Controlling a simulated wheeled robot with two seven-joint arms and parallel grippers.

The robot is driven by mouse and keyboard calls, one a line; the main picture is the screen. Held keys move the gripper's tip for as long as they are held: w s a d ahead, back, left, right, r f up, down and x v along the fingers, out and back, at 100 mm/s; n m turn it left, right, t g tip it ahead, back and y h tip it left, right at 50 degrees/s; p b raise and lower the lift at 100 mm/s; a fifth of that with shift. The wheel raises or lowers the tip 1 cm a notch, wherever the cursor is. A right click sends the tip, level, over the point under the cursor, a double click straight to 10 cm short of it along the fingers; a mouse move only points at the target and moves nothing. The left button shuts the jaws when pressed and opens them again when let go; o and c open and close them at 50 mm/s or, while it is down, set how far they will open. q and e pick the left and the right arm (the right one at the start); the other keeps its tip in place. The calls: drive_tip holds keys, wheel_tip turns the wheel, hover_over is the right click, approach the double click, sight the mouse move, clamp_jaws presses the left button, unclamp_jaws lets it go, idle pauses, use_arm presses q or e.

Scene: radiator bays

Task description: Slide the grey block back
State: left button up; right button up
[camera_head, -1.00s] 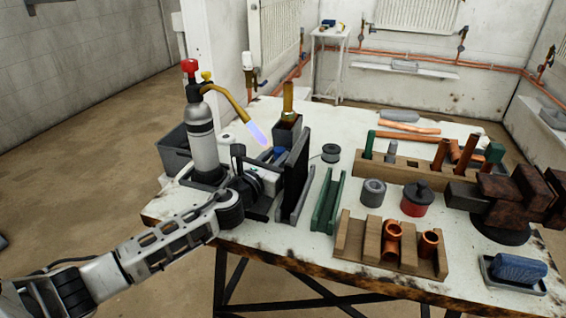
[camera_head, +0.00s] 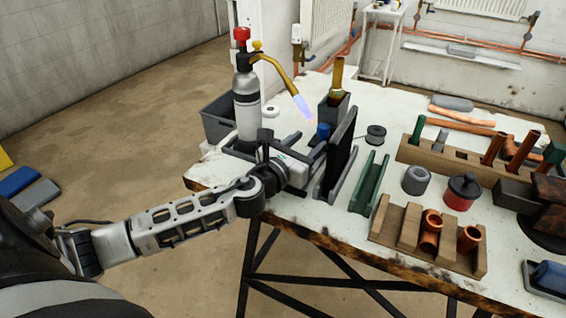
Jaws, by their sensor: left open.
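A dark grey block (camera_head: 333,108) stands upright behind the black panel (camera_head: 342,150), with a brass tube (camera_head: 339,75) rising from its top. I cannot tell for sure that it is the task's grey block. My left gripper (camera_head: 308,160) is open at the table's left end, between the torch stand and the black panel. Its fingers are partly hidden by my wrist and I cannot tell if they touch anything. A blue piece (camera_head: 323,130) shows just beyond it. My right gripper is not in view.
A torch bottle (camera_head: 247,104) stands close behind my left wrist, its flame (camera_head: 303,106) pointing toward the grey block. A green channel (camera_head: 369,183), a grey ring (camera_head: 416,180) and a wooden rack (camera_head: 428,238) with copper fittings lie to the right.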

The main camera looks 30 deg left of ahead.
use_arm(q)
drive_tip(key=s, duration=0.8)
drive_tip(key=shift+s+a+f+b, duration=0.1)
drive_tip(key=shift+s+a+b, duration=0.05)
drive_tip(key=shift+s+b, duration=0.2)
drive_tip(key=shift+s, duration=0.75)
